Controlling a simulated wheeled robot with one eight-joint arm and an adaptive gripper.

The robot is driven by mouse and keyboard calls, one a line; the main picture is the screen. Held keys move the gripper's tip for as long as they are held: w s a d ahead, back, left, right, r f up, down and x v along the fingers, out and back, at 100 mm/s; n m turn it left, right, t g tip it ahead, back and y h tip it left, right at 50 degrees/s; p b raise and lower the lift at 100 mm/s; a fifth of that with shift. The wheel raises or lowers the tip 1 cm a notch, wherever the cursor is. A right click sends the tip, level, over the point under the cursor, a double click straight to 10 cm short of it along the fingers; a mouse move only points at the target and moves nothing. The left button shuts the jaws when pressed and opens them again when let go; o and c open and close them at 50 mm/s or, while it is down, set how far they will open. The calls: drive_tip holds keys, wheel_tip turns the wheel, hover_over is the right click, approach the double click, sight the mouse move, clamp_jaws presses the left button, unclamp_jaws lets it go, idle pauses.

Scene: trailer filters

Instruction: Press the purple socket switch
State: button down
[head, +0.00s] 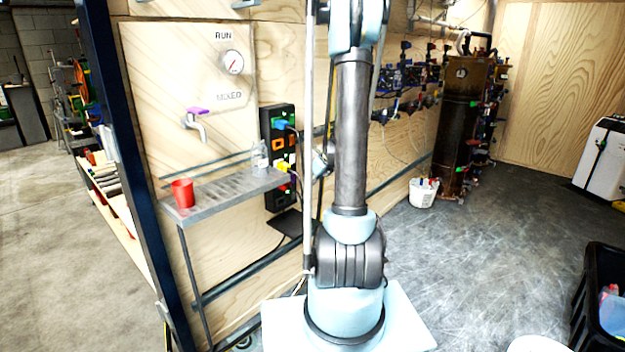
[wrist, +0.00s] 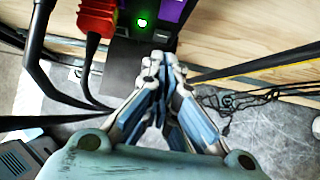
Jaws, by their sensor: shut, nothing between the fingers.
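In the wrist view the purple socket (wrist: 167,9) is at the top edge, only partly in frame. A glowing green switch light (wrist: 142,22) sits on the dark panel just left of the purple face. My gripper (wrist: 158,61) is shut and empty, with its fingertips just below the lit switch and the purple socket in the picture. I cannot tell whether the fingertips touch the panel. In the head view the black socket strip (head: 267,125) is fixed upright on the wood wall, left of my arm. My gripper is out of the head view.
A red plug (wrist: 97,17) with a black cable is left of the lit switch. Loose black cables (wrist: 232,101) lie on the floor at right. In the head view a metal shelf (head: 215,192) with a red cup (head: 182,193) stands beside the strip.

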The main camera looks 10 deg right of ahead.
sight(293, 177)
drive_tip(key=shift+w+a+f, duration=0.3)
drive_tip(key=shift+w+a, duration=0.2)
drive_tip(key=shift+w, duration=0.2)
drive_tip(key=shift+w+a+f, duration=0.3)
drive_tip(key=shift+w+a, duration=0.2)
drive_tip(key=shift+w, duration=0.15)
drive_tip(key=shift+w+a+f, duration=0.3)
drive_tip(key=shift+w+a, duration=0.2)
drive_tip(key=shift+w, duration=0.2)
drive_tip(key=shift+w+a+f, duration=0.2)
drive_tip(key=shift+w, duration=0.05)
drive_tip(key=shift+r, duration=0.1)
drive_tip(key=shift+r, duration=0.75)
